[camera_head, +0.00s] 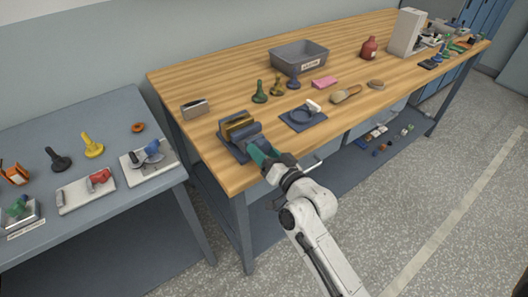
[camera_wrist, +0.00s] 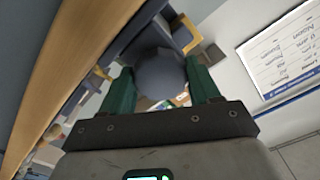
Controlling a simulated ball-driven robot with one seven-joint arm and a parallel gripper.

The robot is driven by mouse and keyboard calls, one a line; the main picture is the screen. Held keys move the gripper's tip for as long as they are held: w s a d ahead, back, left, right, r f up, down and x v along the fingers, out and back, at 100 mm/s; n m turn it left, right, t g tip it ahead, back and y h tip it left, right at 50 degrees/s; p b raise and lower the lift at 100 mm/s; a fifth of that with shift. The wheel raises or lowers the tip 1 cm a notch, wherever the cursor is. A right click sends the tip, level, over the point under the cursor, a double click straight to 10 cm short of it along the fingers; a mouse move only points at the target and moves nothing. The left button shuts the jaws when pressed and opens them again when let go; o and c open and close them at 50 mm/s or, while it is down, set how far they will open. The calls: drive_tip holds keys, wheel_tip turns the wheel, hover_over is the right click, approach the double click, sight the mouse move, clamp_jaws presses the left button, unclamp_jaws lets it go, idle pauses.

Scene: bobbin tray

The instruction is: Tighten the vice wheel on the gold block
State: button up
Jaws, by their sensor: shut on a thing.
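The gold block (camera_head: 238,126) sits between the jaws of a dark blue-grey vice (camera_head: 231,144) near the left front corner of the wooden bench. My gripper (camera_head: 259,150), with green fingers, reaches the front of the vice from the bench's front edge. In the wrist view my gripper (camera_wrist: 163,84) has one finger on each side of the round grey vice wheel (camera_wrist: 160,76) and is shut on it. In the head view the wheel is mostly hidden by the gripper. Whether the vice jaws press tightly on the block cannot be told.
Several bobbin-like pieces and a grey bin (camera_head: 298,55) stand farther back. A lower grey table (camera_head: 70,215) is at left.

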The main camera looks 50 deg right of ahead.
idle(0.3)
drive_tip(key=o, duration=1)
drive_tip(key=shift+o, duration=0.2)
drive_tip(key=b+v, duration=0.2)
drive_tip(key=v, duration=0.8)
drive_tip(key=shift+s, duration=0.4)
drive_tip(key=shift+a, duration=0.1)
